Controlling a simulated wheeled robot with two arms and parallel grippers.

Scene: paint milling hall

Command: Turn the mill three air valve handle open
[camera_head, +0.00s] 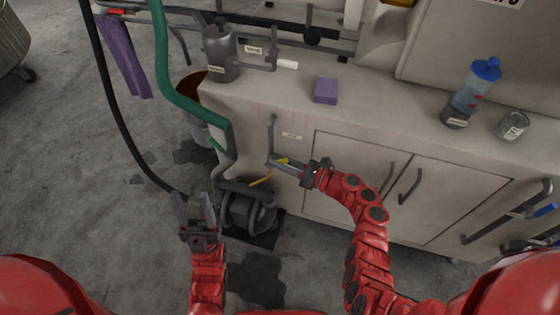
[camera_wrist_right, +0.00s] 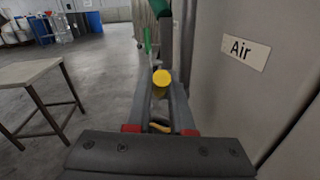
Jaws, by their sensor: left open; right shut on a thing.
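The air valve handle shows as a small yellow piece (camera_head: 282,161) on the cabinet front, below a grey pipe (camera_head: 271,130). My right gripper (camera_head: 277,162) is shut on it. In the right wrist view, the handle's round yellow end (camera_wrist_right: 161,78) sits between my two fingers. The valve body is mostly hidden by the gripper. A white label reading "Air" (camera_wrist_right: 246,50) is on the panel beside it; it is a small plate in the head view (camera_head: 292,136). My left gripper (camera_head: 194,209) is open and empty, low over the floor left of the pump.
A dark pump (camera_head: 248,209) stands on the floor below the valve. An orange curved piece (camera_head: 262,178) and a green hose (camera_head: 161,60) are close by. On the cabinet top are a purple block (camera_head: 326,90), a bottle (camera_head: 468,91) and a can (camera_head: 512,126).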

